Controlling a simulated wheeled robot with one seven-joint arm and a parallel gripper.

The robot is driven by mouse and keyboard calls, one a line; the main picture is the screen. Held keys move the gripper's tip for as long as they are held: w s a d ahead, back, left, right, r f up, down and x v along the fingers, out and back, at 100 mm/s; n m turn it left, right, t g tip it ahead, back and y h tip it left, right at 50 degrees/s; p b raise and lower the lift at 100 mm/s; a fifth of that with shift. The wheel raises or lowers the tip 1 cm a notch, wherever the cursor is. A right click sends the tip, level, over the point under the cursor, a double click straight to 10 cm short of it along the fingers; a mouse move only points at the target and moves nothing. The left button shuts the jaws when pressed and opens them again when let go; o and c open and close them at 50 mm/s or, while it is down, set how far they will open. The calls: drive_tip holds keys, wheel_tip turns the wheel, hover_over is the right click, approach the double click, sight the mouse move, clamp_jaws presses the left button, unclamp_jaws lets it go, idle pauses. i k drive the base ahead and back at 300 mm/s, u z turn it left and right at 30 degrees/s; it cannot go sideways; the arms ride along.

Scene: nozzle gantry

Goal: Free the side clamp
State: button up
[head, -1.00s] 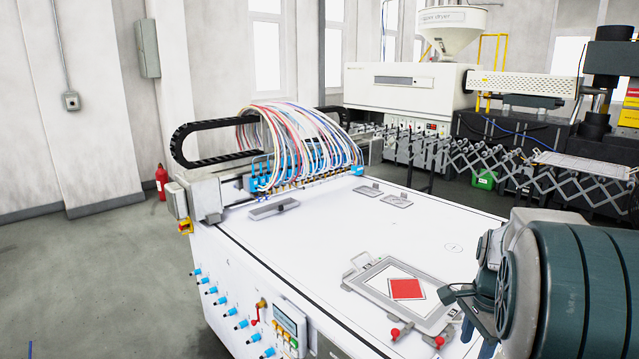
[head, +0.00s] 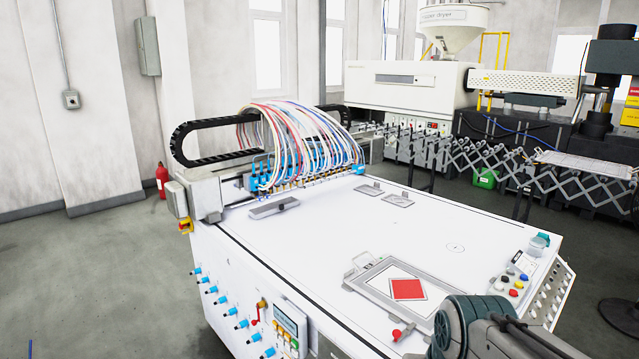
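A grey frame fixture (head: 428,278) lies on the white table at its near right. It holds a white sheet with a red square (head: 407,289). A clamp with a red knob (head: 397,334) stands at the frame's near edge. A small pale bracket (head: 361,262) sits at the frame's left corner. Which one is the side clamp cannot be told from this view. My arm covers the area just right of the red-knobbed clamp. The end of my gripper does not show, so its fingers and anything in them are hidden.
The white table (head: 330,240) is mostly clear in the middle. A nozzle gantry (head: 300,175) with many coloured hoses spans its far left side. A control panel with coloured buttons (head: 515,282) is at the right edge. Flat plates (head: 397,200) lie at the back.

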sight(398, 335)
drive_tip(key=u, duration=0.05)
drive_tip(key=k, duration=0.6)
drive_tip(key=z, duration=0.65)
drive_tip(key=i, duration=1.1)
drive_tip(key=u, duration=0.25)
